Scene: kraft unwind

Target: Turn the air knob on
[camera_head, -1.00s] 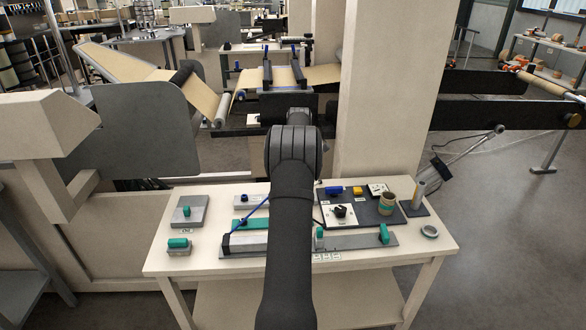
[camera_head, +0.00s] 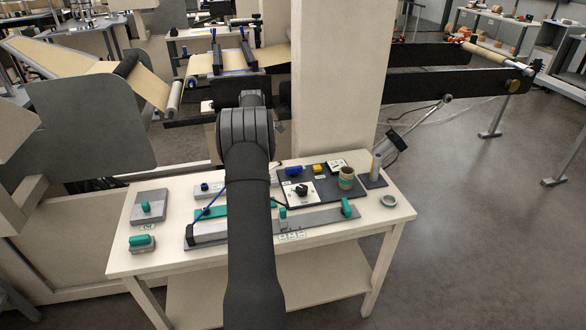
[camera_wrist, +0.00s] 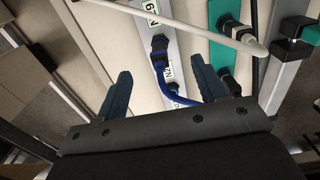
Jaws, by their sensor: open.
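No knob label reads clearly as air. A black knob on a white plate (camera_head: 301,191) sits on the dark panel, right of my arm in the head view. In the wrist view a pale grey bar (camera_wrist: 154,36) carries small labels, black fittings and a blue tube (camera_wrist: 180,97). My gripper (camera_wrist: 162,86) is open and empty, its two dark fingers apart on either side of that bar and tube. I cannot tell its height above them. In the head view my own arm hides the gripper and the table's middle.
The bench (camera_head: 330,250) also holds green-handled blocks (camera_head: 147,206) (camera_head: 141,243) at left, a long grey rail with green clamps (camera_head: 346,207), a tape roll (camera_head: 346,178) and a grey ring (camera_head: 388,201). A beige column (camera_head: 335,80) rises behind. A green strip (camera_wrist: 225,70) lies right in the wrist view.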

